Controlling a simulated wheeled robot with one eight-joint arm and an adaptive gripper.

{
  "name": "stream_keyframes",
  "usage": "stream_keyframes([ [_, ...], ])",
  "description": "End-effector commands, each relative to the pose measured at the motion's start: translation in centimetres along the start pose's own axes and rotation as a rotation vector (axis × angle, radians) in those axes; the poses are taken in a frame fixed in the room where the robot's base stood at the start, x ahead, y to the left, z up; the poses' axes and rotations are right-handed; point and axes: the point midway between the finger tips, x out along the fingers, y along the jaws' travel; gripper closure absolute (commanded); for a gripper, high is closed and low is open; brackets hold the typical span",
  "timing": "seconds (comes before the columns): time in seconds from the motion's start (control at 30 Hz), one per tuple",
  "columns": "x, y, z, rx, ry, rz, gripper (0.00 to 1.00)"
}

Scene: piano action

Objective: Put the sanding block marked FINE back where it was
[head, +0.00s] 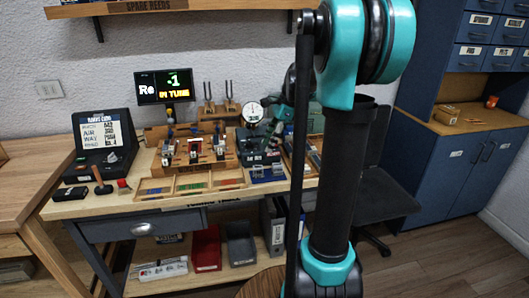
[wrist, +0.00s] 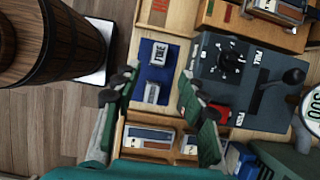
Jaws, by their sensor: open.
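In the wrist view, a blue mat or tray (wrist: 146,77) carries two small pale-topped blocks. The upper block (wrist: 158,53) has dark lettering that may read FINE, but I cannot be sure. The lower block (wrist: 152,92) has markings too small to read. My gripper (wrist: 160,76) is open, its green fingers on either side of the lower block in the picture, with nothing held between them. I cannot tell its height above the blocks. In the head view the blue holder (head: 267,174) stands at the bench's front edge, its blocks too small to read.
A dark box with a knob and lever (wrist: 245,80) stands right of the blue mat. A compartmented wooden tray (wrist: 150,132) lies below it in the wrist view. A wooden barrel-like stool (wrist: 82,42) is at left. In the head view, wooden trays (head: 190,184) line the bench front.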

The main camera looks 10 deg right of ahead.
Motion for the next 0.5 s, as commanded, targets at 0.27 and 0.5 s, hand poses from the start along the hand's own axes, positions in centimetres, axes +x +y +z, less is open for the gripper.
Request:
stream_keyframes([
  [0.27, 2.1, 3.5, -0.3, -0.237, 0.074, -0.037, 0.58],
  [0.5, 9.1, 12.8, -2.5, -0.902, 0.312, -0.073, 0.58],
])
